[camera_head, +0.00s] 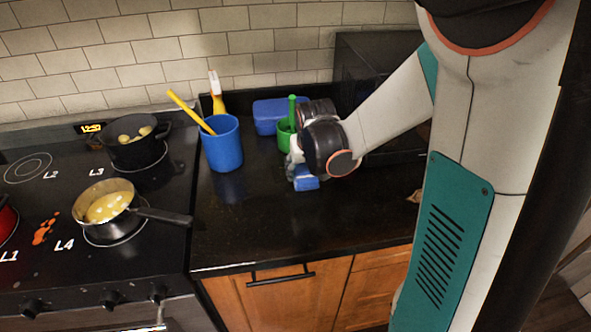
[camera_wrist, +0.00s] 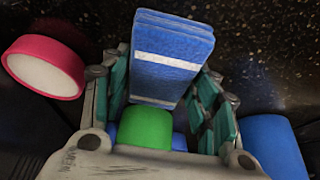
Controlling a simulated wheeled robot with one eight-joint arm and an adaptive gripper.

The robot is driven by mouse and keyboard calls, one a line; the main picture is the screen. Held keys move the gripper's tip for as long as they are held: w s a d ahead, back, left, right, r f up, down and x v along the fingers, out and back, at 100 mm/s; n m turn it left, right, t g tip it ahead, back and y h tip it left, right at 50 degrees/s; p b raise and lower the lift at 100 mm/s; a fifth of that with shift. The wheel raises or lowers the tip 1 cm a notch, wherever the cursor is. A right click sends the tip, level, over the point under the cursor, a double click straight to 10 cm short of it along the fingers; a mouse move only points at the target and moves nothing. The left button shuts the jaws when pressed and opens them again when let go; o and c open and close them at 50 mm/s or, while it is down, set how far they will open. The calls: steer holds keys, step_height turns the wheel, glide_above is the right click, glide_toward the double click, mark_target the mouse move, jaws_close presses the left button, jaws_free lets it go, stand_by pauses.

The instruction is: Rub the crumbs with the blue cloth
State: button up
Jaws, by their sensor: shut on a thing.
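The folded blue cloth (camera_head: 306,183) with a white stripe is low over the dark countertop in the head view. In the wrist view the cloth (camera_wrist: 172,72) sits between the two teal-padded fingers of my gripper (camera_wrist: 165,88). My gripper (camera_head: 299,172) is shut on it, with the cloth sticking out past the fingertips. I cannot tell whether the cloth touches the counter. Small pale specks (camera_wrist: 262,62) lie on the dark surface at the upper right of the wrist view. I cannot tell whether they are crumbs or the stone's pattern.
A green cup (camera_head: 284,137) and a blue box (camera_head: 268,116) stand just behind my gripper. A blue cup (camera_head: 222,145) with utensils is to the left. A red-rimmed round thing (camera_wrist: 45,68) lies beside the gripper. The stove with a pan (camera_head: 106,207) is at left. The front counter (camera_head: 270,225) is clear.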

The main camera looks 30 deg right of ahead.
steer(key=shift+s+d+r, duration=0.1)
steer(key=shift+s+d, duration=0.1)
steer(key=shift+d, duration=0.5)
steer(key=shift+s+d+f, duration=0.1)
steer(key=shift+s+d, duration=0.1)
steer(key=shift+d, duration=0.55)
steer(key=shift+s+d+r, duration=0.1)
steer(key=shift+s+d, duration=0.1)
steer(key=shift+d, duration=0.5)
steer(key=shift+r+p, duration=2.3)
steer(key=shift+r, duration=0.7)
step_height(320, 180, up, 3)
steer(key=shift+p, duration=1.15)
steer(key=shift+f, duration=0.15)
steer(key=b+x, duration=0.4)
steer(key=x, duration=0.1)
steer(key=b+x, duration=0.2)
steer(key=shift+s+a+f, duration=0.1)
steer(key=shift+s+f, duration=0.2)
